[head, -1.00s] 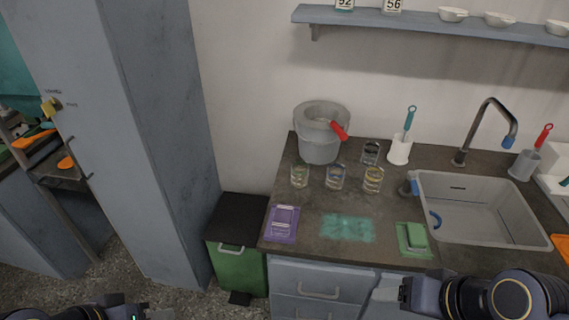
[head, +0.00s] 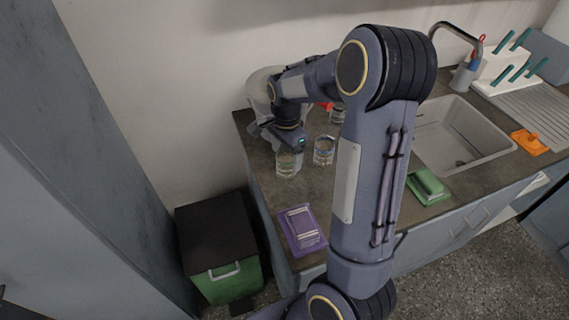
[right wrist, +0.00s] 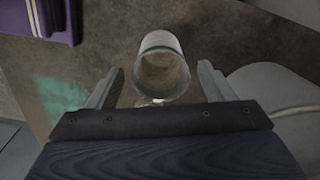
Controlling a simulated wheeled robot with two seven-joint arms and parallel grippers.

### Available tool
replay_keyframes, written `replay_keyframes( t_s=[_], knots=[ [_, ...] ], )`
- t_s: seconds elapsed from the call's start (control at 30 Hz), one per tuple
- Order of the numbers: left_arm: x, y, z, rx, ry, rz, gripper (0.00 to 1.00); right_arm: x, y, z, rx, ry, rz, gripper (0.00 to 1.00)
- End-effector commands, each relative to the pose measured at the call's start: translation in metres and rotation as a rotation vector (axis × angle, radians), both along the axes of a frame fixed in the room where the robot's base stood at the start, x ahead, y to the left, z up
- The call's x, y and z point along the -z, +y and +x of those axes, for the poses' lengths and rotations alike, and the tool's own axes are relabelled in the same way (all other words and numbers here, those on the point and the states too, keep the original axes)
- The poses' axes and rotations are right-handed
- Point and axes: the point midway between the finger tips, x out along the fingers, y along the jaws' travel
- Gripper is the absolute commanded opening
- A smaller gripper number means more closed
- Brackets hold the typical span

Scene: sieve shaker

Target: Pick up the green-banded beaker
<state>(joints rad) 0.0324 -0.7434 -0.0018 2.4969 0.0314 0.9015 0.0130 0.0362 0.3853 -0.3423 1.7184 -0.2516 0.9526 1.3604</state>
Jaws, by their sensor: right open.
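The green-banded beaker (right wrist: 161,68) is a clear glass with a faint green band. It stands on the counter between the fingers of my right gripper (right wrist: 161,88) in the right wrist view, with a gap on each side. The right gripper (head: 287,143) is open. In the head view the beaker (head: 288,165) is the left one of the glasses, just below the gripper, partly covered by it. A second beaker (head: 324,151) stands to its right. My left gripper is not in view.
A grey bucket (right wrist: 275,90) stands close to the right finger. A purple item (head: 302,229) lies at the counter's front left. A green sponge on a tray (head: 428,186), the sink (head: 461,137) and an orange item (head: 528,142) are to the right. A green bin (head: 228,282) stands below.

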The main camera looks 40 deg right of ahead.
Motion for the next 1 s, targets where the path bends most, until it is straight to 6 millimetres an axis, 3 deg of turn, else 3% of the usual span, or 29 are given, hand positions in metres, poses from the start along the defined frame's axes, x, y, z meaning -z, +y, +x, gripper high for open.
replay_keyframes(
  t_s=[0.3, 0.63, 1.0],
  knots=[
    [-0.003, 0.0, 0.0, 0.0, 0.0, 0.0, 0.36, 0.045, -0.001, -0.001, -0.002, 0.003, 0.002, 0.75],
    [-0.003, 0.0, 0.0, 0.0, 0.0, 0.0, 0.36, 0.052, -0.001, 0.0, -0.003, -0.002, 0.002, 0.75],
    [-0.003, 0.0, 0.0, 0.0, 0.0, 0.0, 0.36, 0.052, 0.0, 0.0, -0.004, -0.002, 0.002, 0.26]
  ],
)
